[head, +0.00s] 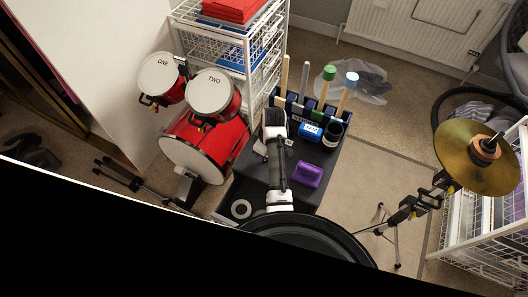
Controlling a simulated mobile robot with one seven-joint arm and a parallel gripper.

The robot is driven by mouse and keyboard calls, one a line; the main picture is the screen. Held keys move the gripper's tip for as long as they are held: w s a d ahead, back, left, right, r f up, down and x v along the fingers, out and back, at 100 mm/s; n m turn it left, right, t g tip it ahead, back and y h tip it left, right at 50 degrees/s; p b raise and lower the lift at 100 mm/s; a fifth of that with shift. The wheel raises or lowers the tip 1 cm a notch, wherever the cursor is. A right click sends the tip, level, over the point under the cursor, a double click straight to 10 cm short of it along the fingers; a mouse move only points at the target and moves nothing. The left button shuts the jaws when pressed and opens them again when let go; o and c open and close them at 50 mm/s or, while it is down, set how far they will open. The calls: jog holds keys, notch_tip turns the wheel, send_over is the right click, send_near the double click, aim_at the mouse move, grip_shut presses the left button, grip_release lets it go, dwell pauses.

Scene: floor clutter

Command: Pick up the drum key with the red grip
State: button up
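I cannot make out a drum key with a red grip anywhere in the head view; it may be hidden or too small to tell. My arm reaches over a black table (262,183) from its near edge. My gripper (261,148) seems to be the small pale part beside the arm's far end, low over the table. Its fingers are too small and covered to read, and I cannot tell whether it holds anything.
The table holds a rack (300,107) of upright sticks, a blue item (311,131), a black cup (333,133), a purple box (308,174) and a tape roll (241,209). Red drums (206,150) stand left, a cymbal (460,158) right. Carpet (385,150) is open between.

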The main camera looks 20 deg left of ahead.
jog(key=shift+f, duration=0.2)
grip_shut()
jog(key=shift+r, duration=0.1)
